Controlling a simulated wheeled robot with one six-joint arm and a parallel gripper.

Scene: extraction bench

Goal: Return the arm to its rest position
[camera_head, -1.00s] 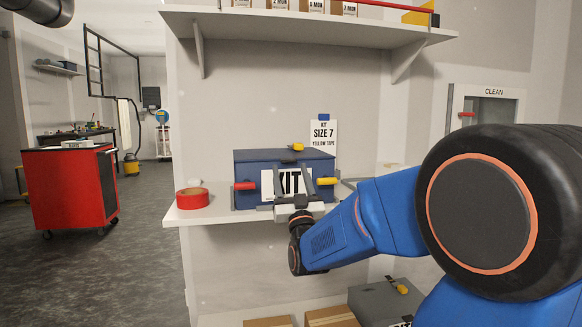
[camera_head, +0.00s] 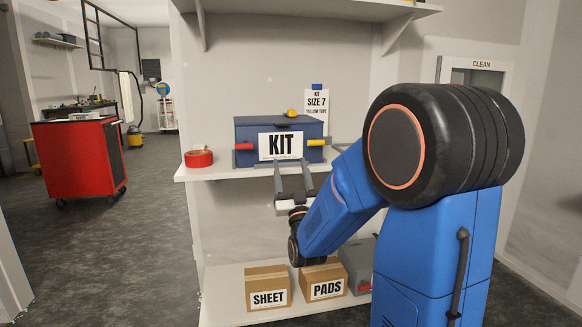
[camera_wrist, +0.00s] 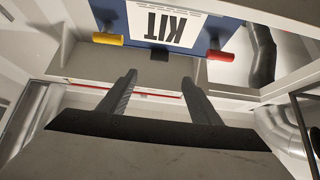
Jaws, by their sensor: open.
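My gripper (camera_head: 293,182) is open and empty. It is in front of the middle shelf, just below the blue kit box (camera_head: 311,131), with its two fingers pointing up and toward the shelf. In the wrist view my gripper (camera_wrist: 158,90) shows two parted fingers with nothing between them. The kit box (camera_wrist: 232,45) appears beyond the fingertips, apart from them, with its KIT label upside down. My blue arm (camera_head: 338,205) reaches down and left from its large black joint to the gripper.
The middle shelf (camera_head: 225,171) carries a red tape roll (camera_head: 198,158). Below stand a SHEET carton (camera_head: 267,287), a PADS carton (camera_head: 322,281) and a grey case (camera_head: 359,262) on the lower shelf. A red cabinet (camera_head: 78,160) stands at left. The floor between is clear.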

